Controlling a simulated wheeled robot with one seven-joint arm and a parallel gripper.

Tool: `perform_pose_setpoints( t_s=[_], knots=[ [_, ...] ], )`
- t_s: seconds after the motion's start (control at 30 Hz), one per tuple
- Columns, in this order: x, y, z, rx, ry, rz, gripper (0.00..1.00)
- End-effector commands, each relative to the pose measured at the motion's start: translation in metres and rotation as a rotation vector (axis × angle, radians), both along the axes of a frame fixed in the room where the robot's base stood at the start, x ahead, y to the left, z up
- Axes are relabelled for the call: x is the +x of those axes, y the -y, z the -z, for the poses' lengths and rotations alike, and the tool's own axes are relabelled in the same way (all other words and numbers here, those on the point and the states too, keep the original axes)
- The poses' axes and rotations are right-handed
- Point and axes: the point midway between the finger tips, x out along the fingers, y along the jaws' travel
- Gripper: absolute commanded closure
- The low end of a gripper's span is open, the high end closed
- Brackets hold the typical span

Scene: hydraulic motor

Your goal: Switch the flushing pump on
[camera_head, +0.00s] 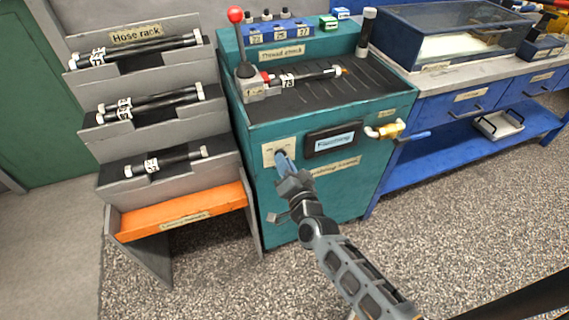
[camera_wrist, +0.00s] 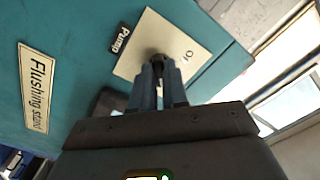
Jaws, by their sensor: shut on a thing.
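The flushing stand (camera_head: 290,202) is a teal cabinet with a dark ribbed top. On its front at the left is a cream switch plate (camera_head: 268,152), which also shows in the wrist view (camera_wrist: 194,40), next to a black "Pump" label (camera_wrist: 121,38). A dark knob (camera_wrist: 158,60) sits on the plate. My gripper (camera_head: 283,157) reaches the plate from the front, and its blue-grey fingers (camera_wrist: 157,80) are shut on the knob. The fingers hide most of the knob, so I cannot tell which way it points.
A display (camera_head: 333,140) and a brass tap (camera_head: 385,130) are on the stand's front, right of my gripper. A hose (camera_head: 305,77) lies on top beside a red-balled lever (camera_head: 240,45). A hose rack (camera_head: 150,90) stands at the left. A blue workbench (camera_head: 450,105) stands at the right.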

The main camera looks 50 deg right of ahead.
Motion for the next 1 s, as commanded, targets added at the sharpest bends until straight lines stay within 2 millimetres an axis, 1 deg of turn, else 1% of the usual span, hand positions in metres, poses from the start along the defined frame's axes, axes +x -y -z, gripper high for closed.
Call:
perform_pose_setpoints(
  t_s=[0.17, 0.2, 0.4, 0.47, 0.67, 0.77, 0.87, 1.0],
  knots=[
    [0.000, 0.000, 0.000, 0.003, 0.001, 0.001, 1.00],
    [0.000, 0.000, 0.000, 0.002, 0.001, 0.001, 0.84],
    [0.000, 0.000, 0.000, 0.001, 0.000, 0.001, 0.65],
    [0.000, 0.000, 0.000, 0.001, 0.000, 0.001, 0.61],
    [0.000, 0.000, 0.000, 0.000, -0.001, 0.001, 0.61],
    [-0.004, -0.003, 0.001, 0.001, -0.001, 0.000, 0.61],
    [-0.014, -0.009, 0.001, 0.002, -0.001, 0.000, 0.61],
    [-0.033, -0.023, 0.002, 0.002, -0.002, 0.000, 0.61]
  ],
)
